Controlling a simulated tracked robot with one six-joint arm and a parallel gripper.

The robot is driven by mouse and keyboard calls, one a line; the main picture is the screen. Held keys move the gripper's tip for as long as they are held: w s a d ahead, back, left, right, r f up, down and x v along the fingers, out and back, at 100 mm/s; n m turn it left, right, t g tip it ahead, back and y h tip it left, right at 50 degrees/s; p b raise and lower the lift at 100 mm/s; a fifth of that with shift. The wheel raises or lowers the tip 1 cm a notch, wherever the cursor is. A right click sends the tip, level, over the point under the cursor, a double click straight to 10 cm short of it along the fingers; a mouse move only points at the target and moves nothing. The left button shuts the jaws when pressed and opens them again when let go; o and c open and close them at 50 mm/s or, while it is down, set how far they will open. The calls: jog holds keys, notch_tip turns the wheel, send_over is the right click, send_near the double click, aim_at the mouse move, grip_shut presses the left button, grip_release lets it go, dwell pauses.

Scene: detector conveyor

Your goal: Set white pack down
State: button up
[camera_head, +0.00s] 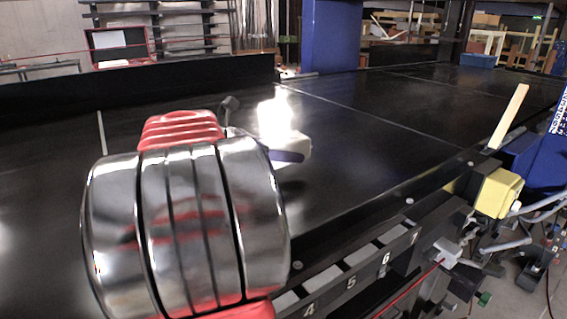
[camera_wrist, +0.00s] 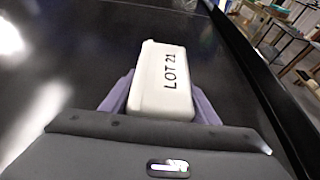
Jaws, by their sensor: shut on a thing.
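The white pack (camera_wrist: 160,75), marked "LOT 21", sits between the two purple-grey fingers of my gripper (camera_wrist: 160,98) in the wrist view. My gripper is shut on its near end. In the head view the white pack (camera_head: 299,145) shows just beyond my shiny arm, partly hidden by a dark finger. It is over the black conveyor belt (camera_head: 390,120), with a dark shadow below it. I cannot tell exactly how high it is above the belt.
A black side wall (camera_head: 140,82) runs along the belt's far side. The near edge has a rail numbered 4 to 7 (camera_head: 385,258). A yellow box-shaped part (camera_head: 497,193) and a pale upright strip (camera_head: 508,116) stand at the right. The belt beyond the pack is clear.

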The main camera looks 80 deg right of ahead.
jog(key=shift+f, duration=1.4)
jog(key=o, duration=1.4)
jog(key=shift+f, duration=0.15)
jog(key=v, duration=1.1)
jog(key=shift+w+a+r, duration=0.2)
jog(key=shift+w+r, duration=0.05)
jog(key=shift+w, duration=0.05)
jog(key=shift+a, duration=0.15)
